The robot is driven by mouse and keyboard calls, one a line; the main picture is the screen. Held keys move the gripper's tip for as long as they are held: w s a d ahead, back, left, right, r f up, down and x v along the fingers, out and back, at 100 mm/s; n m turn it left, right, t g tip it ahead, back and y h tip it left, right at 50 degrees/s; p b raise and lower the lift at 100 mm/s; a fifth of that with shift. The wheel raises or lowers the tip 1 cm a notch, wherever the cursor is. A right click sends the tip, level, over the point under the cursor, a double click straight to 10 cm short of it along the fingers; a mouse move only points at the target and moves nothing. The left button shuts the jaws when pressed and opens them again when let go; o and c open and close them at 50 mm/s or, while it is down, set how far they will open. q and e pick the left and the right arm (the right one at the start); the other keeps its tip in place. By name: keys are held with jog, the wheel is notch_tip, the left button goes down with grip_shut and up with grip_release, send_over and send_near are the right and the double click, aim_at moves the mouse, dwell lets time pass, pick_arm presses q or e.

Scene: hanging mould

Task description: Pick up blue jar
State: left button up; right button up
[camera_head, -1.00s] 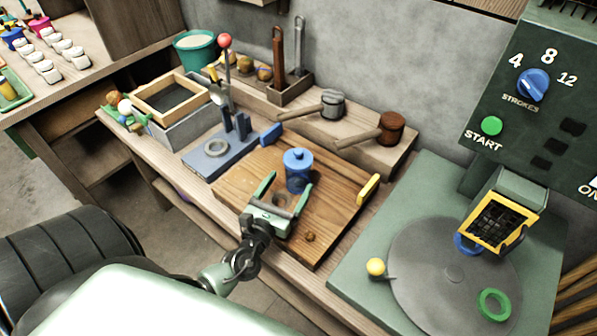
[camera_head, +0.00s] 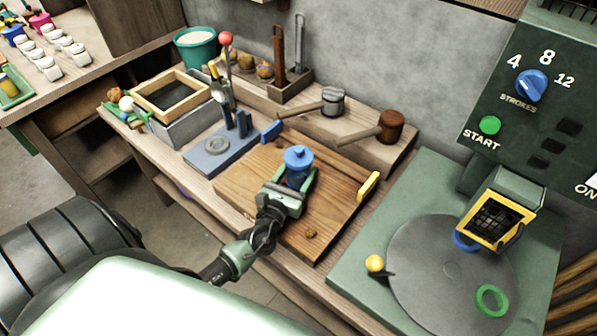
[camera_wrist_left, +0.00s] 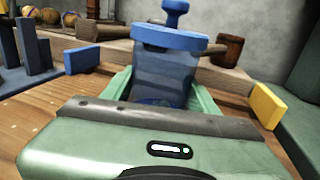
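The blue jar (camera_head: 298,161) stands upright on a wooden board, its lid topped by a round knob. My left gripper (camera_head: 289,178) is low over the board, its two green fingers open on either side of the jar's body. In the left wrist view the translucent blue jar (camera_wrist_left: 163,70) stands straight ahead between the fingers. The gripper's palm hides the jar's base there. I cannot tell whether either finger touches it. My right gripper is not in view.
The wooden board (camera_head: 240,185) has a blue block (camera_head: 271,132) and a yellow block (camera_head: 368,186) at its edges. Two mallets (camera_head: 388,128) (camera_head: 332,101) lie on a ledge behind. A lever press (camera_head: 215,148) stands left, a grey turntable (camera_head: 440,270) right.

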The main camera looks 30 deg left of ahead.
aim_at(299, 147)
pick_arm(q)
jog(key=shift+r, duration=0.1)
grip_shut()
jog(key=shift+r, duration=0.1)
jog(key=shift+r, duration=0.25)
notch_tip(299, 147, up, 10)
jog(key=p, duration=0.5)
jog(key=shift+p, duration=0.35)
jog(key=s+r+p, duration=0.3)
jog(key=r+p, duration=0.4)
jog(key=r, duration=0.1)
jog(key=s+r+p, duration=0.3)
jog(key=r+p, duration=0.4)
jog(key=r, duration=0.2)
jog(key=shift+a+r, duration=0.15)
jog(key=shift+a, duration=0.1)
